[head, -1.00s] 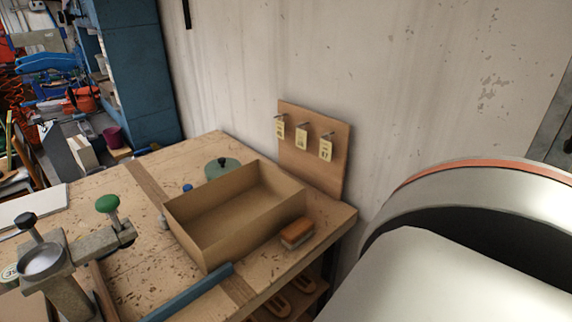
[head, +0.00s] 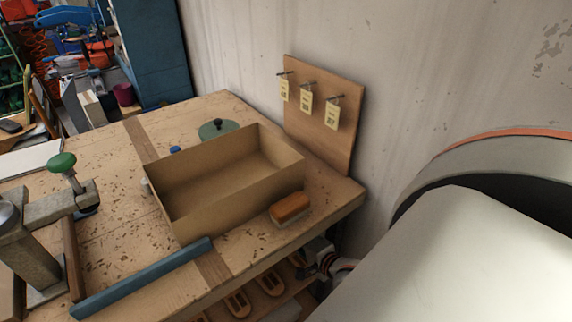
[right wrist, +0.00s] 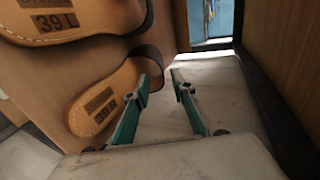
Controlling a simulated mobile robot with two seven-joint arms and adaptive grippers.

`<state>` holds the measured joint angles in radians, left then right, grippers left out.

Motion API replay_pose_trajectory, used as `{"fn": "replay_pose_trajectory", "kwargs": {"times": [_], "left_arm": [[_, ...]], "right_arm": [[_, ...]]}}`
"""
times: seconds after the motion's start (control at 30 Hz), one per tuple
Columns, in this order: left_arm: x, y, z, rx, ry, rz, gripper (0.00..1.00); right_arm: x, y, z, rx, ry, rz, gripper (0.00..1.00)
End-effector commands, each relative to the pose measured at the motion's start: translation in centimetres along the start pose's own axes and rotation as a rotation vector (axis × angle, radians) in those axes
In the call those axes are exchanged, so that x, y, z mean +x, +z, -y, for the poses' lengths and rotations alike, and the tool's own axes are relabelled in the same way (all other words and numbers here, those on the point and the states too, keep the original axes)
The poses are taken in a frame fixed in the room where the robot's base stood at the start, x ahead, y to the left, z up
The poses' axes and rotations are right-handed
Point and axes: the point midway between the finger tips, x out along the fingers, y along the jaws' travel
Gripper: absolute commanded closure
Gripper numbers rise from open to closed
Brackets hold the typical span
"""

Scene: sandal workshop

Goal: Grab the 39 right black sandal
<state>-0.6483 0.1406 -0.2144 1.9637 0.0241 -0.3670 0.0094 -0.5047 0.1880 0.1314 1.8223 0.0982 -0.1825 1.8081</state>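The 39 right sandal (right wrist: 88,112) lies in the right wrist view with a tan insole stamped 39 R and a dark strap (right wrist: 151,58) across it. My right gripper (right wrist: 162,84) is open, with teal fingers apart. Its left finger overlaps the sandal's edge near the strap; I cannot tell whether they touch. In the head view my right gripper (head: 312,268) is at the lower shelf under the bench, beside several tan sandals (head: 268,283). My left gripper is not in view.
The workbench (head: 110,180) is above the shelf, its edge close over my right gripper. On it are an open cardboard box (head: 205,220), a brush (head: 290,208) and a blue bar (head: 140,280). A tag board (head: 345,140) leans at the wall.

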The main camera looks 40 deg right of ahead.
Motion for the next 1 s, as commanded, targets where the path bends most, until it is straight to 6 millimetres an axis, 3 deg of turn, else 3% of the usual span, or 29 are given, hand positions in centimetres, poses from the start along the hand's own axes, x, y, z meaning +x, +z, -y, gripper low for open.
{"fn": "replay_pose_trajectory", "kwargs": {"times": [0.53, 0.87, 1.0], "left_arm": [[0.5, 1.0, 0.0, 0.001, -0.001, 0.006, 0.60], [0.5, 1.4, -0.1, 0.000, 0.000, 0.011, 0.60], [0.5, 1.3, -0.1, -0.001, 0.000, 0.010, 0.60]], "right_arm": [[6.6, 0.0, 0.3, 0.000, -0.001, 0.001, 0.75], [7.3, 0.0, 0.3, -0.001, 0.000, 0.000, 0.75], [7.3, 0.0, 0.3, -0.001, 0.000, 0.000, 1.00]]}}
